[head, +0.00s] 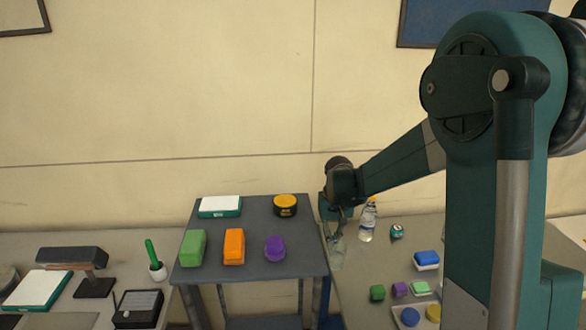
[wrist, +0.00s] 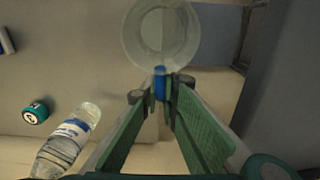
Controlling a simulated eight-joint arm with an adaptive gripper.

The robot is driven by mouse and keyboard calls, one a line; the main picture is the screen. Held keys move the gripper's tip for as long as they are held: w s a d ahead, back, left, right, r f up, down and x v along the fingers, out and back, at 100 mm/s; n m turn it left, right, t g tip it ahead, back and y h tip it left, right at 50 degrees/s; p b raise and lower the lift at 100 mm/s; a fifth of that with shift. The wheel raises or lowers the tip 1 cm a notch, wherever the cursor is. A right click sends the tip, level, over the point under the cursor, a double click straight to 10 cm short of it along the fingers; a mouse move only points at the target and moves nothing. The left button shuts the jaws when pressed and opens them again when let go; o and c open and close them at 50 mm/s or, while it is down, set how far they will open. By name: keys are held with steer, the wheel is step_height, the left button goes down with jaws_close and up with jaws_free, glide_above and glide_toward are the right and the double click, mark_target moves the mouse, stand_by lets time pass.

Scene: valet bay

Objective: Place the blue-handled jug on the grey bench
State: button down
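The blue-handled jug (head: 336,256) is a clear vessel on the right-hand table, beside the dark grey bench. In the wrist view its round clear body (wrist: 160,35) is at top centre, with the blue handle (wrist: 160,84) towards me. My gripper (head: 340,226) is just above the jug in the head view. In the wrist view my gripper's fingertips (wrist: 162,93) flank the handle closely and look shut on it. The grey bench (head: 252,259) is left of my gripper, raised above the side tables.
The bench holds a green block (head: 193,247), an orange block (head: 234,246), a purple piece (head: 275,248), a white-topped box (head: 220,206) and a yellow-black tin (head: 285,205). A water bottle (head: 368,221) stands close right of the jug. The bench's front middle looks free.

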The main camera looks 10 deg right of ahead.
step_height(320, 180, up, 21)
steer(key=w+a+r+n+p, duration=0.1)
steer(key=w+a+n+p, duration=0.15)
steer(key=a, duration=1.15)
steer(key=w+a+r+n+p, duration=0.1)
steer(key=w+a+n, duration=0.15)
steer(key=a, duration=1.15)
steer(key=s+a+n+p, duration=0.2)
steer(key=a, duration=1.3)
steer(key=s+a+n+p, duration=0.1)
steer(key=s+a, duration=0.2)
steer(key=a, duration=1.2)
steer(key=s+a+f+n+p, duration=0.1)
steer(key=s+a+n, duration=0.1)
steer(key=s+a, duration=0.7)
steer(key=s+a+n+p, duration=0.2)
steer(key=s+a, duration=0.3)
steer(key=a, duration=0.7)
steer(key=s+a+f+n+p, duration=0.1)
steer(key=s+a, duration=0.6)
steer(key=a, duration=0.4)
step_height(320, 180, down, 18)
steer(key=shift+f, duration=0.15)
